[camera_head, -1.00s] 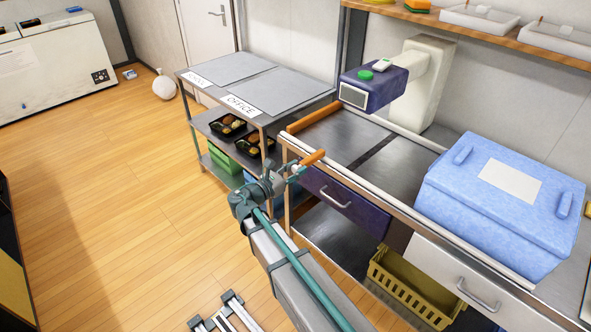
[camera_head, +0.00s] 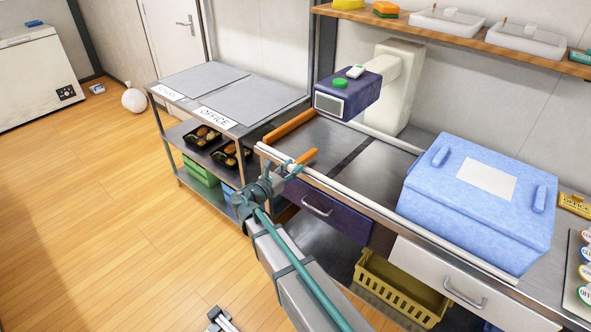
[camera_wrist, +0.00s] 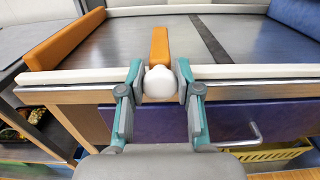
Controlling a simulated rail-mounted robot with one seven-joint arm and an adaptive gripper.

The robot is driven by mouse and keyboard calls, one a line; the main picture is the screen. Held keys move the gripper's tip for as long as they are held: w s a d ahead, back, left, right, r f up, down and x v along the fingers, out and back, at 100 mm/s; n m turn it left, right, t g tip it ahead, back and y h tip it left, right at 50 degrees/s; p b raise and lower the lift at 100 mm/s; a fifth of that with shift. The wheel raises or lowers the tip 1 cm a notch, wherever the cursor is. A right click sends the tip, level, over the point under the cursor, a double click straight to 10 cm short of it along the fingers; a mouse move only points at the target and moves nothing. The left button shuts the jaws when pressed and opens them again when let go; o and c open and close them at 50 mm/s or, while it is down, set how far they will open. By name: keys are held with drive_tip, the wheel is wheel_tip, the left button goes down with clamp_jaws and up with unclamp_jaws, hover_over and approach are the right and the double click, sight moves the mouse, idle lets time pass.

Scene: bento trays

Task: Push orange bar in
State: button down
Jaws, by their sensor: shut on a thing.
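An orange bar (camera_head: 307,156) with a white knob (camera_wrist: 159,83) on its near end lies across the front edge of the steel counter (camera_head: 345,140). In the wrist view the bar (camera_wrist: 160,47) points straight away from me over the counter top. My gripper (camera_head: 291,170) is at the counter's front edge. In the wrist view my gripper (camera_wrist: 159,86) has its teal fingers on both sides of the white knob and is shut on it. A second, longer orange bar (camera_head: 291,128) runs along the counter's left end and also shows in the wrist view (camera_wrist: 65,40).
A white rail (camera_head: 345,188) runs along the counter's front edge. A purple scanner-like head (camera_head: 347,95) overhangs the counter, and a blue box (camera_head: 478,205) stands to the right. A purple drawer (camera_head: 322,210) lies below. A steel cart (camera_head: 232,90) stands left.

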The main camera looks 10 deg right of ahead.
drive_tip(key=shift+w+r, duration=0.1)
drive_tip(key=c, duration=0.8)
unclamp_jaws()
drive_tip(key=shift+w+d, duration=0.1)
drive_tip(key=shift+d, duration=0.1)
drive_tip(key=shift+a, duration=0.1)
drive_tip(key=v, duration=1.2)
